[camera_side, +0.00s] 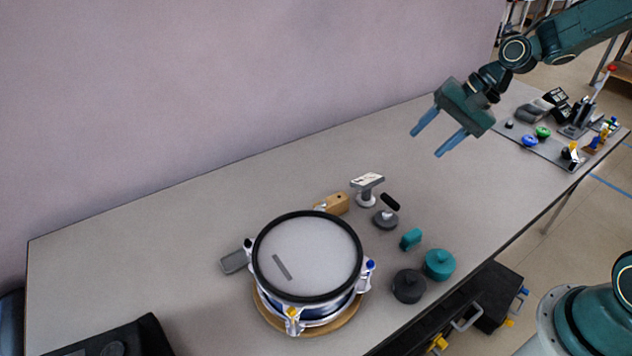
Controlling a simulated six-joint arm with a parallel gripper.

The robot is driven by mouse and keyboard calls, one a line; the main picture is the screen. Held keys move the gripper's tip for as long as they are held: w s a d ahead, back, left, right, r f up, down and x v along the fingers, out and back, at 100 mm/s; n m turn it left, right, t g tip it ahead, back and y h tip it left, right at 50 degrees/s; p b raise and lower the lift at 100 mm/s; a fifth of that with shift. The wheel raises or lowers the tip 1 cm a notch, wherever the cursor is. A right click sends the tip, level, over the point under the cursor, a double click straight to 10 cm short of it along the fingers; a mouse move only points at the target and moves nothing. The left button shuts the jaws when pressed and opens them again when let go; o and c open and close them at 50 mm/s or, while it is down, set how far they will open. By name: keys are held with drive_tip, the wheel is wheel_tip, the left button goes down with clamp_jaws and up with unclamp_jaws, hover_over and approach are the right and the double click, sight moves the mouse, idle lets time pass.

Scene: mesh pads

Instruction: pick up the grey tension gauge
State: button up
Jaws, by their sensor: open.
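My gripper (438,146) is open and empty, high above the far right part of the table. Its two blue fingers point down and to the left. Two grey items behind and right of the drum could be the tension gauge; I cannot tell which. One is a stand with a round foot and a tilted plate with a pale, marked face (367,184). The other is a low grey disc with a slanted black top piece (384,221), just in front of it. Both stand on the table, well apart from my gripper.
A drum (307,252) with a pale head sits on a round wooden base. Around it are a tan block (335,203), a grey flat box (233,263), teal pieces (439,264) and a black round piece (408,286). Tools lie on a mat (550,150). The table's back left is clear.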

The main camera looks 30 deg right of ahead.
drive_tip(key=w+d+f+m+t+y, duration=0.1)
drive_tip(key=w+d+f+m+y, duration=0.15)
drive_tip(key=f+m, duration=0.2)
drive_tip(key=w+d+f+m+y, duration=0.1)
drive_tip(key=w+d+f+m, duration=0.2)
drive_tip(key=f, duration=0.3)
drive_tip(key=m+t+y, duration=0.1)
drive_tip(key=m+t, duration=0.3)
drive_tip(key=m, duration=0.5)
approach(374, 200)
drive_tip(key=d+r, duration=0.1)
drive_tip(key=s+r, duration=0.1)
drive_tip(key=s+d+r, duration=0.1)
drive_tip(key=r, duration=0.1)
drive_tip(key=shift+s+d, duration=0.25)
drive_tip(key=shift+d, duration=0.1)
drive_tip(key=shift+w+a, duration=0.1)
drive_tip(key=shift+x, duration=4.2)
drive_tip(key=shift+r, duration=0.15)
drive_tip(key=shift+x, duration=2.65)
drive_tip(key=shift+r, duration=0.1)
